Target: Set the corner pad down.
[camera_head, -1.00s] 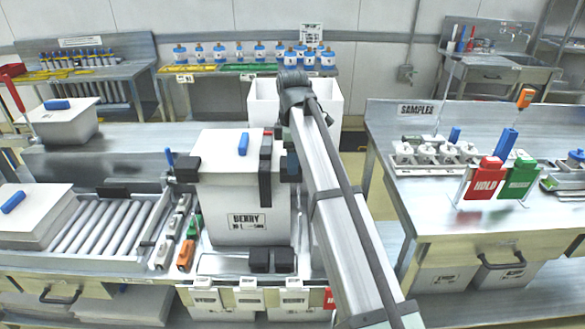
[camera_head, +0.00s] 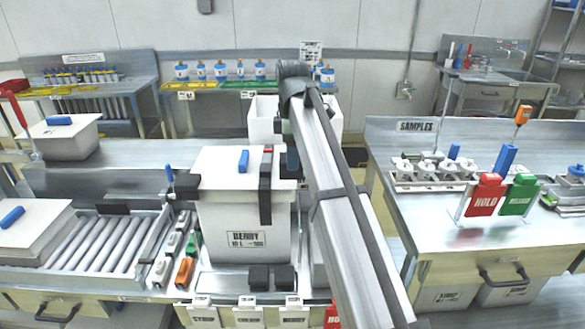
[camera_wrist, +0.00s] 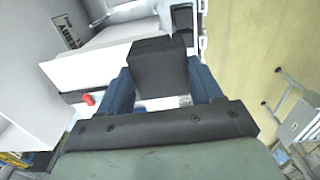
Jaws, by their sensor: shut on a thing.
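A black corner pad (camera_wrist: 160,65) is held between the dark blue fingers of my gripper (camera_wrist: 161,85) in the wrist view. In the head view my gripper (camera_head: 292,158) is beside the right edge of the white box (camera_head: 243,215) marked BERRY, mostly hidden by my arm. Another black corner pad (camera_head: 186,185) sits at the box's left corner. Two more black blocks (camera_head: 259,278) rest on the tray in front of the box. Whether the held pad touches the box cannot be told.
A blue handle (camera_head: 243,161) and a black strip with a red end (camera_head: 266,185) are on the box top, the strip hanging over the front edge. A roller conveyor (camera_head: 95,243) lies to the left. Orange and green tools (camera_head: 184,270) lie between. A samples bench (camera_head: 440,220) stands right.

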